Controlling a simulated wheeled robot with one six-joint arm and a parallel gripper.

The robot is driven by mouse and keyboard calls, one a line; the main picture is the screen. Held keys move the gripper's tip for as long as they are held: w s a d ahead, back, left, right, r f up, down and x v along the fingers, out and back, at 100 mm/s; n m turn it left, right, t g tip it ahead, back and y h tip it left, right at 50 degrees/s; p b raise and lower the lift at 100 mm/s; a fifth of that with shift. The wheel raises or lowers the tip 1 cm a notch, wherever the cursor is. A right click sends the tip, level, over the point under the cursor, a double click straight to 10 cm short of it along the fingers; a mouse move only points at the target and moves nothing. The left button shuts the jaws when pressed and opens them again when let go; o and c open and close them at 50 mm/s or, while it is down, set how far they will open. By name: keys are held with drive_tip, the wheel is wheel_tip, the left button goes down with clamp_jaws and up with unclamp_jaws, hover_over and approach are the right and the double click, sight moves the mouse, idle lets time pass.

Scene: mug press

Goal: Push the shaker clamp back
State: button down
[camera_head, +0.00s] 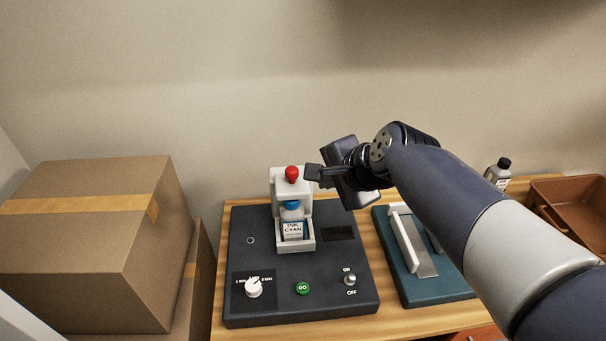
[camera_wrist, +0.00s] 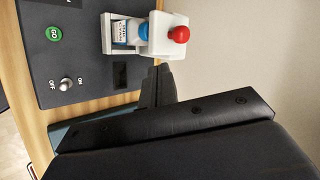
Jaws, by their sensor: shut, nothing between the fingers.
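The shaker (camera_head: 330,295) is a dark flat box with a dial, a green GO button and an ON/OFF switch. Its white clamp (camera_head: 281,184) with a red knob (camera_head: 292,173) stands at the back over a blue-capped ink bottle (camera_head: 293,228) labelled CYAN. The bottle sits upright in a white holder (camera_head: 296,247). My gripper (camera_head: 311,172) is shut and empty, just right of the clamp's top near the red knob. In the wrist view, the gripper (camera_wrist: 160,72) points at the clamp (camera_wrist: 168,40); I cannot tell whether they touch.
Cardboard boxes (camera_head: 95,235) stand at the left. A teal device with a white handle (camera_head: 405,240) sits right of the shaker. A grey bottle (camera_head: 497,174) and a brown tray (camera_head: 570,195) are at the far right. The wall is close behind the wooden table.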

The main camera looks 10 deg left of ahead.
sight(294, 179)
drive_tip(key=shift+w+a+f+p, duration=0.3)
drive_tip(key=shift+w+a+f, duration=0.95)
drive_tip(key=shift+w+a, duration=0.25)
drive_tip(key=shift+w+a+f+p, duration=0.3)
drive_tip(key=shift+w+a+f, duration=1)
drive_tip(key=shift+w, duration=0.3)
drive_tip(key=shift+r, duration=0.1)
drive_tip(key=w, duration=0.2)
drive_tip(key=w+a+p, duration=0.1)
drive_tip(key=w, duration=0.2)
drive_tip(key=shift+w+a, duration=0.2)
drive_tip(key=shift+w, duration=0.15)
